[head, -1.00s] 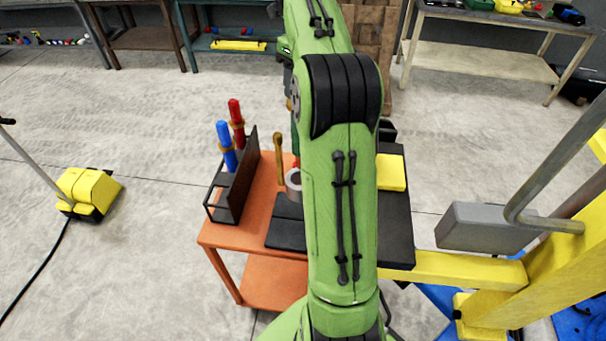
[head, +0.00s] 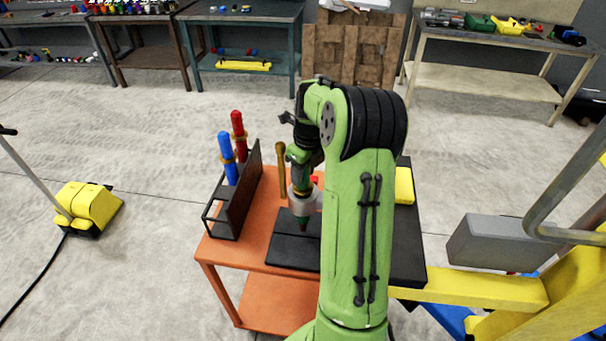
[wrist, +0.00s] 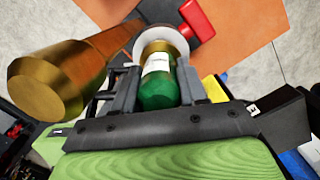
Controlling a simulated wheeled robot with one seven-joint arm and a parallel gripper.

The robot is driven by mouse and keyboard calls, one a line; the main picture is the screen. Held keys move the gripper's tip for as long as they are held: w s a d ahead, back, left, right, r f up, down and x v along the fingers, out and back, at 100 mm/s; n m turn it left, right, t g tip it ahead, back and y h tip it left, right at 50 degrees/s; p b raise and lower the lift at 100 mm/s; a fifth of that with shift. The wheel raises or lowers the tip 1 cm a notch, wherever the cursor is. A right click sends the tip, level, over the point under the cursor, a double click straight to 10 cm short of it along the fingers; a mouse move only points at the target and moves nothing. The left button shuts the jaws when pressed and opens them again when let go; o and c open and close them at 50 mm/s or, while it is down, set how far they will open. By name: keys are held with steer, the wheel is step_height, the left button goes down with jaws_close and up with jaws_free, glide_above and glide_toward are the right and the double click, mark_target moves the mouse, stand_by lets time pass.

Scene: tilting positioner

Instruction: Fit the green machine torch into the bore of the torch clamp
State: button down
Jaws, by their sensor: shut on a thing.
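The green torch (wrist: 158,92), with a white label and a brass band, is held between the two fingers of my gripper (wrist: 160,80). The grey ring of the torch clamp (wrist: 182,44) surrounds the torch's far end in the wrist view. A red part of the clamp (wrist: 197,19) shows beside it. In the head view my gripper (head: 298,180) is right above the clamp ring (head: 305,203), and a dark tapered tip shows below the ring. The torch looks roughly upright there. How deep it sits is hard to tell.
A brass-coloured post (head: 282,170) stands close to the left of the clamp; it looms large in the wrist view (wrist: 50,85). A black rack (head: 237,200) holds a blue torch (head: 227,155) and a red torch (head: 238,135).

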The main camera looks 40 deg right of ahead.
steer(key=shift+w+f, duration=0.1)
steer(key=shift+f, duration=0.4)
steer(key=shift+f, duration=0.15)
steer(key=c, duration=1)
jaws_free()
steer(key=shift+f, duration=0.1)
steer(key=o, duration=0.4)
